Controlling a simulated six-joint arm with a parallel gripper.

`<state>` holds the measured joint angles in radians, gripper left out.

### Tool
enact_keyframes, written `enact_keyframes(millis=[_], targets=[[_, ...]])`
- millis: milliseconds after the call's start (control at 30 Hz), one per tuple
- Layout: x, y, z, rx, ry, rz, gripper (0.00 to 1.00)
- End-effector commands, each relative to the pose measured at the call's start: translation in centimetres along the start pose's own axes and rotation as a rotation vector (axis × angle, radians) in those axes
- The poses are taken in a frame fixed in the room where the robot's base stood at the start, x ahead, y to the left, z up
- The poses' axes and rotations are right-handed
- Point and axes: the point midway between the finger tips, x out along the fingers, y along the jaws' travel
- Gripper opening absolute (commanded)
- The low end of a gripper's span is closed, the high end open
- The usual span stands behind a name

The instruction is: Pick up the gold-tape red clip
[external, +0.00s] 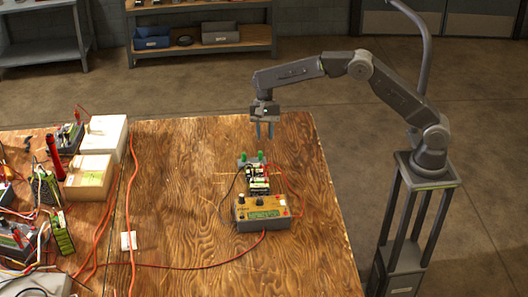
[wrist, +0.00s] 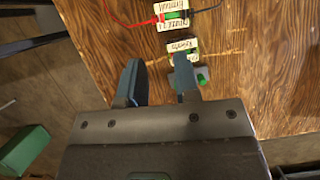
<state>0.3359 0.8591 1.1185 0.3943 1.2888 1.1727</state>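My gripper (external: 264,136) hangs above the far part of the wooden table, fingers pointing down, apart and empty. In the wrist view its two fingers (wrist: 158,78) also show a gap between them. A small red clip end (wrist: 158,20) shows at the top of the wrist view, where a red lead meets a labelled battery holder (wrist: 171,5). I cannot make out gold tape on it. In the external view the battery holders (external: 257,180) stand nearer the camera than my gripper, with a red lead (external: 287,187) on their right. The clip is too small to tell there.
A tan meter box (external: 262,211) stands just in front of the holders. A grey block with green knobs (external: 250,160) stands behind them, close below my gripper. Cables, boxes and a red torch (external: 55,158) crowd the left. The table's right side is clear.

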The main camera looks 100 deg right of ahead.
Motion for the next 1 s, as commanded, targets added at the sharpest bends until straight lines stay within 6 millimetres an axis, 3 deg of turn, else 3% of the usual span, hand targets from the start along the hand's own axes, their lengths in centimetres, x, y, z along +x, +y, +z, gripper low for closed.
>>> enact_keyframes(millis=[400, 733, 1000], targets=[[6.9, 0.0, -0.1, 0.008, -0.003, 0.005, 0.30], [9.7, 0.1, -0.1, 0.007, -0.002, 0.004, 0.30], [13.3, 0.4, 0.1, 0.007, -0.001, 0.002, 0.30]])
